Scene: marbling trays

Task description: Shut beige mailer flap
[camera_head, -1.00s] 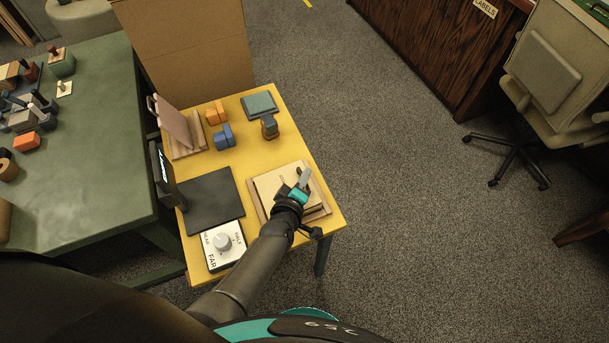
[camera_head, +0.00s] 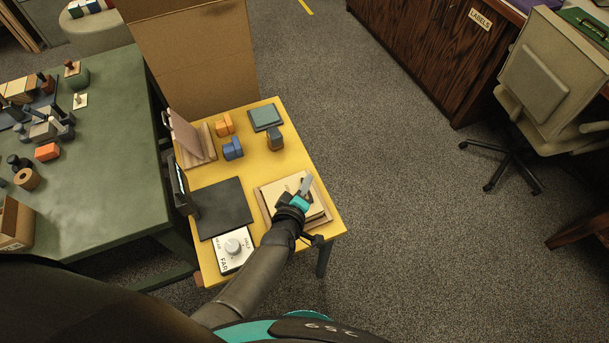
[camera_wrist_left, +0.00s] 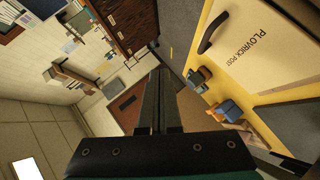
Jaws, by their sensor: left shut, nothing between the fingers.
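The beige mailer (camera_head: 274,191) lies on the right front part of the yellow table, on a light brown base. In the left wrist view its broad top flap (camera_wrist_left: 262,50) shows printed lettering and a dark curved handle (camera_wrist_left: 212,32). The flap looks nearly flat over the body; I cannot tell whether it is fully down. My left gripper (camera_head: 306,185) is over the mailer's right part, its fingers shut and empty. The fingers also show in the left wrist view (camera_wrist_left: 160,85), beside the flap. Whether they touch it is unclear. My right gripper is not in view.
On the yellow table (camera_head: 245,175) are a dark mat (camera_head: 224,207), a white dial box (camera_head: 233,250), orange (camera_head: 224,124) and blue (camera_head: 233,149) blocks, a teal-topped box (camera_head: 265,117) and a slanted board (camera_head: 185,137). A cluttered green table (camera_head: 105,190) stands left. Open carpet lies right.

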